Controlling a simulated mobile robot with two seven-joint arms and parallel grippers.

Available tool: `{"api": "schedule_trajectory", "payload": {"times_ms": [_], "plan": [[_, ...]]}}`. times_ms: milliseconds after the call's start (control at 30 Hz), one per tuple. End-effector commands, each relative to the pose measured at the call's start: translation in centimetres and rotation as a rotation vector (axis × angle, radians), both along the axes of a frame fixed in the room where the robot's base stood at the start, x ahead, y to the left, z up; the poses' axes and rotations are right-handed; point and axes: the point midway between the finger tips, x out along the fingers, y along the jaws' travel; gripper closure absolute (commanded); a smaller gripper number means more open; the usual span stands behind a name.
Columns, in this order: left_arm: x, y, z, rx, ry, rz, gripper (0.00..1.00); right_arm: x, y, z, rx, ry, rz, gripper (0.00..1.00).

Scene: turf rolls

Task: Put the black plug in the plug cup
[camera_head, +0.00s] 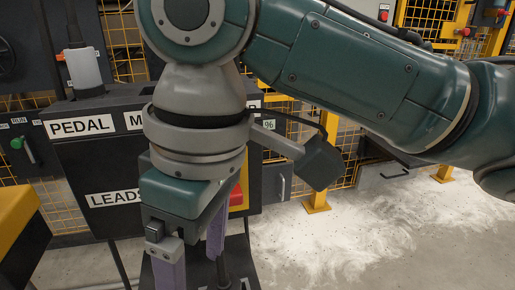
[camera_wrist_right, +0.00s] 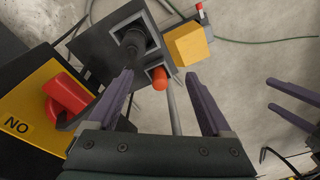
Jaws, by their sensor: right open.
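My right gripper (camera_head: 194,264) points down at the bottom of the head view, its lower finger ends cut off. In the right wrist view the right gripper (camera_wrist_right: 160,75) is open, with nothing clasped between its purple fingers. A black round piece (camera_wrist_right: 131,42), perhaps the black plug, stands on a dark panel (camera_wrist_right: 101,48) just beyond the left finger. An orange-red tipped piece (camera_wrist_right: 160,78) shows between the fingers; I cannot tell if they touch it. Two parted purple fingers at the right edge look like my left gripper (camera_wrist_right: 269,95), open. I cannot clearly pick out the plug cup.
A yellow block (camera_wrist_right: 187,45) sits at the panel's right edge. A yellow box with a red switch (camera_wrist_right: 68,92) stands at left. In the head view a dark cabinet labelled PEDAL (camera_head: 80,126) stands behind my arm. Open floor (camera_head: 350,240) lies at right.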

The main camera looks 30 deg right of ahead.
Motion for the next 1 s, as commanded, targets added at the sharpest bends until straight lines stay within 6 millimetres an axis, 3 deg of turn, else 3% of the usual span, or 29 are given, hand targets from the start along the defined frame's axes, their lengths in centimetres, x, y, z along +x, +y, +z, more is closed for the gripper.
{"api": "schedule_trajectory", "payload": {"times_ms": [33, 100, 233, 433, 633, 767, 1000], "plan": [[0.0, 0.0, 0.0, 0.001, 0.000, -0.001, 0.00, -1.6, 1.2, -1.2, 0.062, -0.002, -0.001, 0.17], [0.0, 0.0, 0.0, 0.001, 0.000, -0.001, 0.00, -3.1, 2.2, -2.2, 0.138, -0.032, -0.032, 0.17], [0.0, 0.0, 0.0, 0.002, 0.000, -0.002, 0.00, -5.4, 1.9, -3.5, 0.226, -0.094, -0.154, 0.17], [0.0, 0.0, 0.0, 0.001, 0.000, -0.001, 0.00, -9.3, -3.9, -5.3, 0.176, -0.177, -0.410, 0.17], [0.0, 0.0, 0.0, 0.000, 0.000, 0.000, 0.00, -12.9, -9.8, -5.8, 0.035, -0.222, -0.556, 0.17], [0.0, -0.1, 0.0, -0.004, 0.001, 0.002, 0.00, -13.8, -11.3, -5.8, -0.006, -0.230, -0.582, 0.17], [0.0, -0.2, 0.0, -0.008, 0.000, 0.006, 0.00, -13.8, -11.3, -5.8, -0.008, -0.231, -0.583, 0.17]]}}
